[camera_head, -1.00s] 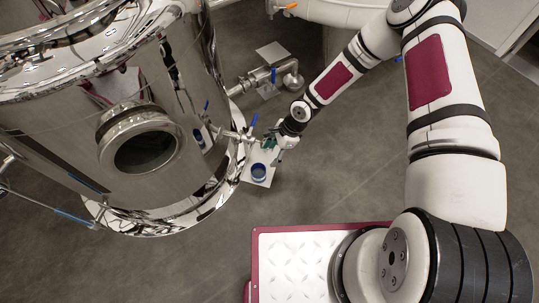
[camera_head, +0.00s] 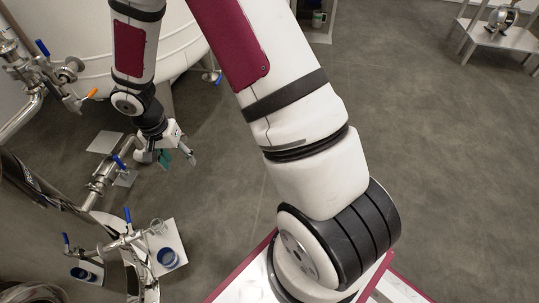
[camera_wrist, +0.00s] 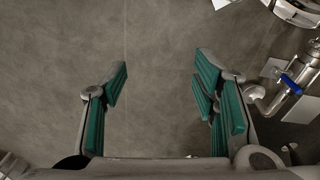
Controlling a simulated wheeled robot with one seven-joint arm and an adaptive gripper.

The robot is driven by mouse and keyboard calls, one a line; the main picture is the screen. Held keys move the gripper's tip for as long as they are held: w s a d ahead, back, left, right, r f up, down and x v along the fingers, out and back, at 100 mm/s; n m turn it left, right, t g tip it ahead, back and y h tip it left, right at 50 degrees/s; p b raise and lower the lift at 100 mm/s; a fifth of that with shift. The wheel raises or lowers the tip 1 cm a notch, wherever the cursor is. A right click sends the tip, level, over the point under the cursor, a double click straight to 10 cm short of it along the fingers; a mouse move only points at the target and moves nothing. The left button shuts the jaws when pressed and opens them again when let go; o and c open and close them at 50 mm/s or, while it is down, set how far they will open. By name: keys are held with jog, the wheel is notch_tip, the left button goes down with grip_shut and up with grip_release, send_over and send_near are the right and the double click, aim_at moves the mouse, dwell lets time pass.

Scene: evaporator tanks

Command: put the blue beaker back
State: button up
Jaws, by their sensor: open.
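The blue beaker (camera_head: 168,258) stands upright on a pale plate (camera_head: 177,236) on the floor, beside the steel tank at the lower left of the head view. My gripper (camera_head: 178,158) is above and apart from it, farther back in the head view. In the wrist view, my gripper (camera_wrist: 160,85) has its green-padded fingers spread wide, with only bare floor between them. The beaker does not show in the wrist view.
A valve with a blue handle (camera_head: 128,216) reaches out close to the beaker. Another steel pipe (camera_head: 108,178) lies near my gripper. A low table (camera_head: 500,38) stands at the far right, and a cup (camera_head: 318,19) sits at the top.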

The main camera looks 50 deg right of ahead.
jog(key=s+d+r+n+h, duration=0.1)
jog(key=s+d+r, duration=0.1)
jog(key=s+r, duration=0.35)
jog(key=s+d+r+n, duration=0.1)
jog(key=s+d+r, duration=0.1)
jog(key=r, duration=0.7)
jog(key=s+d+r+n+h, duration=0.1)
jog(key=s+d+r+n, duration=0.1)
jog(key=s+r, duration=0.35)
jog(key=s+a+r+n+y, duration=0.1)
jog(key=s+r, duration=0.3)
jog(key=s, duration=0.6)
jog(key=s+a+r+n+y, duration=0.2)
jog(key=s+a+r+n, duration=0.1)
jog(key=s, duration=0.7)
jog(key=shift+s+r+n, duration=0.2)
jog(key=shift+r+n, duration=0.5)
jog(key=shift+r, duration=0.1)
notch_tip(320, 180, up, 33)
jog(key=t+p, duration=0.4)
jog(key=p, duration=2.7)
jog(key=shift+d+f, duration=0.15)
jog(key=shift+d, duration=0.15)
